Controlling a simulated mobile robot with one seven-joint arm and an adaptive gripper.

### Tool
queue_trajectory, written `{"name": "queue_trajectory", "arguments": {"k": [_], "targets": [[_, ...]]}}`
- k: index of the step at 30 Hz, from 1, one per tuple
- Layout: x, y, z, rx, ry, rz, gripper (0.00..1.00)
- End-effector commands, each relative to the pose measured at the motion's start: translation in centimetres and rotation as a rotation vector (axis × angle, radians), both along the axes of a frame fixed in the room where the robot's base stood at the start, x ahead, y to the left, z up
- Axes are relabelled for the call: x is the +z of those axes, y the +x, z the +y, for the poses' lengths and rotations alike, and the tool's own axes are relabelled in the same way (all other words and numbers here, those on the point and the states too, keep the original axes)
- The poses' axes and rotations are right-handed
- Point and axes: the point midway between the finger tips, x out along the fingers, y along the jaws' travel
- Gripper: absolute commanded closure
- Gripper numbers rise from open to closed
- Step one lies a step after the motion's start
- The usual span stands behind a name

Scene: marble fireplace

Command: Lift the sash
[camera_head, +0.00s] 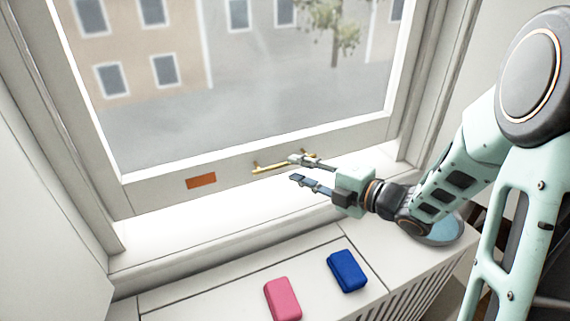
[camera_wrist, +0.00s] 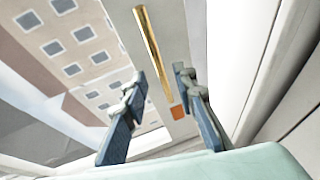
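The white window sash (camera_head: 230,178) is a framed pane with its bottom rail close above the sill. A brass bar handle (camera_head: 272,168) is fixed to the bottom rail, right of an orange label. My gripper (camera_head: 296,169) is open, its two fingers apart, in front of the right part of the handle and overlapping it in the head view. In the wrist view, the handle (camera_wrist: 151,50) runs lengthwise beyond the gap between the open fingers (camera_wrist: 160,80). I cannot tell whether a finger touches it. Nothing is held.
The orange label (camera_head: 201,181) is on the bottom rail. The sill (camera_head: 190,235) below is clear. A pink block (camera_head: 283,299) and a blue block (camera_head: 347,270) lie on the white slatted cover in front. A window frame post stands on each side.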

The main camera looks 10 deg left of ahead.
Motion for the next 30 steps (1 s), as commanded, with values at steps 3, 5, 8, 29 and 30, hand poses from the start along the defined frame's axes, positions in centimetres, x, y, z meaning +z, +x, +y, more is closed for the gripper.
{"name": "queue_trajectory", "arguments": {"k": [3, 5, 8, 29, 30], "targets": [[-0.4, 1.0, 1.9, 0.002, -0.001, 0.001, 0.74], [-0.6, 1.5, 2.6, 0.002, -0.001, 0.001, 0.74], [-0.8, 2.0, 3.5, 0.001, 0.0, 0.0, 0.74], [-0.9, 2.5, 4.2, -0.002, 0.0, 0.0, 1.0], [-0.9, 2.5, 4.2, -0.002, 0.0, 0.0, 1.0]]}}
